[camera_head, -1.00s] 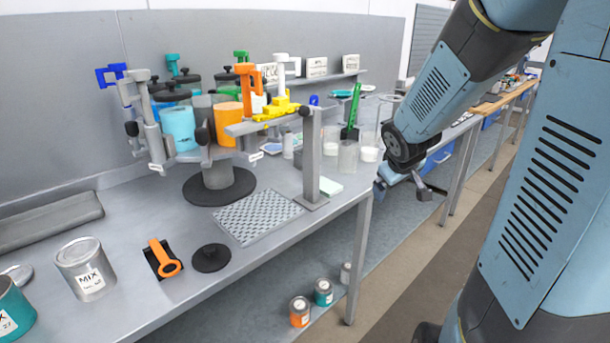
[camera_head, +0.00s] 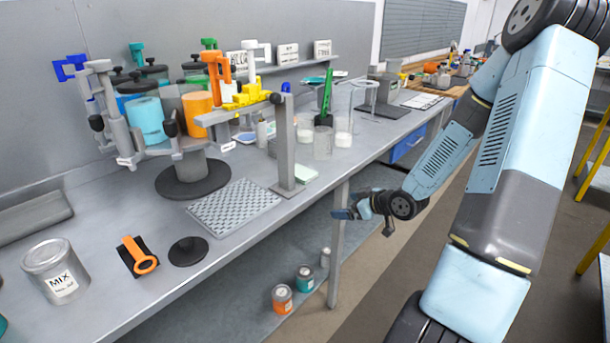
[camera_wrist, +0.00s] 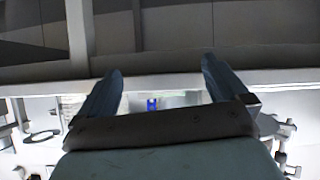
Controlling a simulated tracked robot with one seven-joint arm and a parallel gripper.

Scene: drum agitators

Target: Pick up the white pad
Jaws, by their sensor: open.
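The white pad (camera_head: 305,174) is a small, pale, slightly greenish flat block. In the head view it lies on the grey bench near its front edge, just right of the foot of a grey post. My gripper (camera_head: 342,213) is in front of the bench edge, lower in the picture than the pad and to its right, apart from it. In the wrist view my gripper (camera_wrist: 160,75) has its two blue fingers wide apart with nothing between them. I cannot make out the pad surely in the wrist view.
A grey post (camera_head: 285,145) with a yellow-topped arm stands beside the pad. Left of it lie a perforated plate (camera_head: 233,207) and a drum carousel (camera_head: 193,178). Clear beakers (camera_head: 323,142) stand behind the pad. A bench leg (camera_head: 337,250) is close to my gripper.

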